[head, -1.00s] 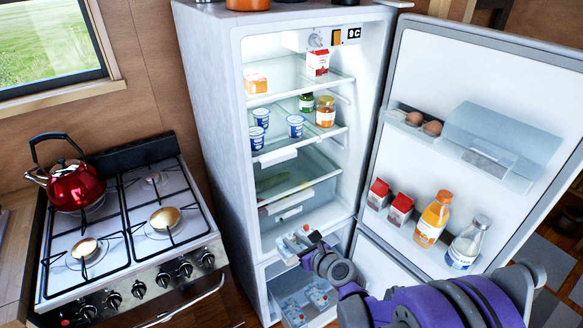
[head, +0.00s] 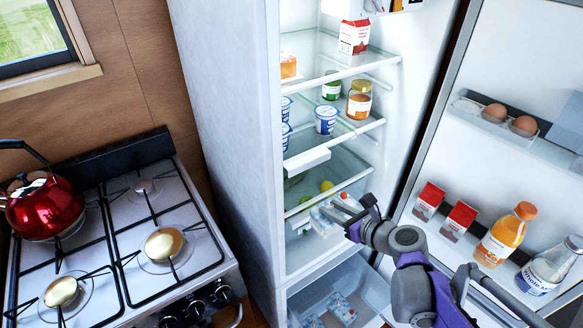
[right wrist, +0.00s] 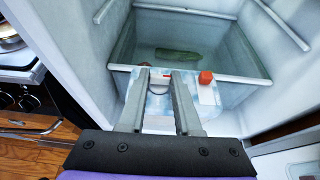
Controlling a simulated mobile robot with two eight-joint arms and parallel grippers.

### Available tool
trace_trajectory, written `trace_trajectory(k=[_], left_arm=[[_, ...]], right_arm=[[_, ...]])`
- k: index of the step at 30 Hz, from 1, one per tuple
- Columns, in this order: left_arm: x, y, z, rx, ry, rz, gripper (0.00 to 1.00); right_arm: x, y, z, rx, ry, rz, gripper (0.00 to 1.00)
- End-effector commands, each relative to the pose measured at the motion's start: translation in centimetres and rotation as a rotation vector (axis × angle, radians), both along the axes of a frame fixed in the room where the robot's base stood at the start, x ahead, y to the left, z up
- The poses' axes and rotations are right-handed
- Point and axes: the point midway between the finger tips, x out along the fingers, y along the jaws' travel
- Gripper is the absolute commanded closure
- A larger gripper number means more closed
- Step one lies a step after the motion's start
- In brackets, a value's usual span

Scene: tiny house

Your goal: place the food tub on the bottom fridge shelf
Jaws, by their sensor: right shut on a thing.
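The food tub (head: 325,217) is a small pale blue-and-white box, held at the front of the fridge opening, just below the lowest glass shelf edge (head: 352,178). My right gripper (head: 352,207) is shut on it. In the right wrist view the tub (right wrist: 156,101) sits between and beyond the two fingers (right wrist: 159,84), which partly hide it. Beyond it lies the clear bin (right wrist: 237,68) holding a green cucumber. Whether the tub touches the shelf or bin front cannot be told. My left gripper is not in view.
The fridge door (head: 500,60) stands open at right, with cartons and bottles (head: 497,237) in its rack. Upper shelves hold yogurt cups (head: 325,119), jars and a carton. An open lower drawer (head: 375,296) holds similar packs. The stove (head: 115,240) stands at left.

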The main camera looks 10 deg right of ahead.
Motion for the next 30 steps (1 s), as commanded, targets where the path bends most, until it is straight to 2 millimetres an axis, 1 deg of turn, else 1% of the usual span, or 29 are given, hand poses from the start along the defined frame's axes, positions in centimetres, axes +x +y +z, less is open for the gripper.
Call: trace_trajectory(k=[9, 12, 15, 20, 23, 28, 30], left_arm=[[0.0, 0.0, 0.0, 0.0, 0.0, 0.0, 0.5], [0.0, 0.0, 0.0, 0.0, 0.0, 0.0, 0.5], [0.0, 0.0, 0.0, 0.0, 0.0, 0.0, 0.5], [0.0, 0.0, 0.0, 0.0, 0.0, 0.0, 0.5], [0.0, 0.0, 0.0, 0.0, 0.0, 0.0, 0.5], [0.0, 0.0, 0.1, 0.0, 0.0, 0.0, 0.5], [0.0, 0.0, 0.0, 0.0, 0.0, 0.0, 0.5]], right_arm=[[7.6, 3.0, 0.0, 0.0, -0.001, 0.004, 1.0], [9.7, 3.7, 0.1, 0.001, -0.001, 0.003, 1.0], [11.2, 4.3, 0.0, 0.0, -0.001, 0.002, 1.0], [12.3, 4.6, 0.1, 0.0, -0.001, 0.0, 1.0], [13.4, 5.1, 0.0, 0.0, -0.001, 0.001, 1.0], [16.1, 6.2, 0.0, 0.0, -0.001, 0.001, 1.0], [16.0, 6.0, -1.0, 0.0, -0.001, -0.001, 1.0]])
